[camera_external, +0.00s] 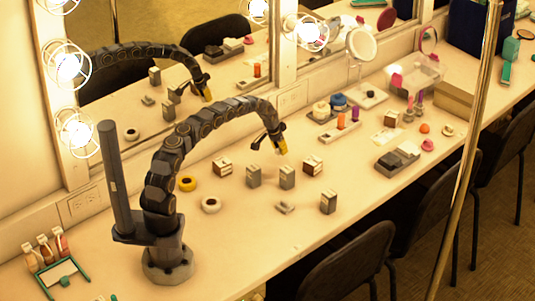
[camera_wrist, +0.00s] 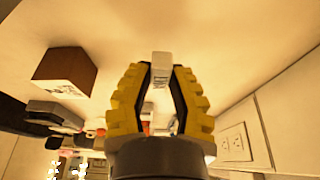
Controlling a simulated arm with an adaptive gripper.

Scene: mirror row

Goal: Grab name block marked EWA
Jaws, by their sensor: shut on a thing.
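In the wrist view my gripper (camera_wrist: 160,72) has its yellow fingers closed in on a small pale block (camera_wrist: 161,62). Dark marks show on the block's face, but I cannot read them. In the external view my gripper (camera_external: 269,145) hangs above the table, over the group of blocks; the held block is hard to make out there. Grey upright blocks stand below it on the table: one at left (camera_external: 253,177), one in the middle (camera_external: 287,178) and one nearer the front edge (camera_external: 328,202). Their names are too small to read.
Brown-and-white blocks stand at left (camera_external: 222,166) and right (camera_external: 312,165). A small grey piece (camera_external: 285,207) lies flat. A yellow ring (camera_external: 187,183) and a white ring (camera_external: 211,205) lie near my base. Mirrors line the back; a pole (camera_external: 466,170) stands in front.

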